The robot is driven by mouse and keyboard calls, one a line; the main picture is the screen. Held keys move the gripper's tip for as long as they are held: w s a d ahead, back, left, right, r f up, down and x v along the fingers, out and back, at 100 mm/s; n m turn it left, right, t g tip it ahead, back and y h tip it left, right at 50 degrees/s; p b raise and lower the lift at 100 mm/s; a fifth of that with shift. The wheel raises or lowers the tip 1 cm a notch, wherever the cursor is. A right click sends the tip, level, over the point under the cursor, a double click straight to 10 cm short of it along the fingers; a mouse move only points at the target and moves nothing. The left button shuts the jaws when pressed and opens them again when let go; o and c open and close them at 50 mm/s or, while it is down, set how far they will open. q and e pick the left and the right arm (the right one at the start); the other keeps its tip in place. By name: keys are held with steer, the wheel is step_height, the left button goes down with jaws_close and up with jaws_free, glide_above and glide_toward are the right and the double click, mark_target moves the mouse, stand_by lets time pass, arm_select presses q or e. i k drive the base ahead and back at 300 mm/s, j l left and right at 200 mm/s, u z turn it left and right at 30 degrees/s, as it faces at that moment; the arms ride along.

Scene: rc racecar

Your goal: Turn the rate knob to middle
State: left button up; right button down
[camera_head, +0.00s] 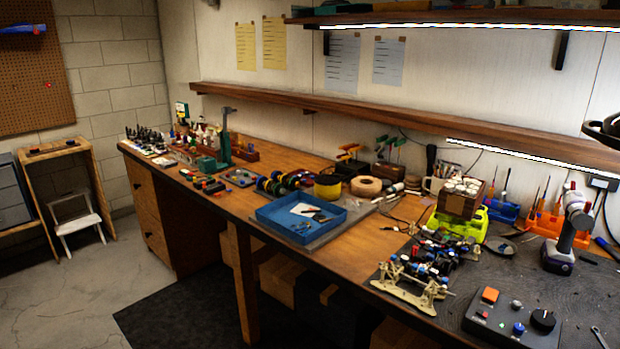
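A dark grey control box (499,327) lies on the black mat at the front right of the workbench. On its top are a large black knob (543,320), a blue knob (519,328), a small grey knob (516,305), an orange button (490,295) and a small red part. Labels are too small to read, so I cannot tell which one is the rate knob or where its pointer stands. Neither of my grippers can be made out in this view.
A car chassis on a stand (410,290) is left of the box. A cordless drill (568,230) stands behind it. A wrench (599,338) lies to its right. A blue tray (270,217) is further left. A dark object (604,132) at the right edge is unclear.

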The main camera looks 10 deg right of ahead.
mark_target(517, 305)
steer(key=z, duration=1.45)
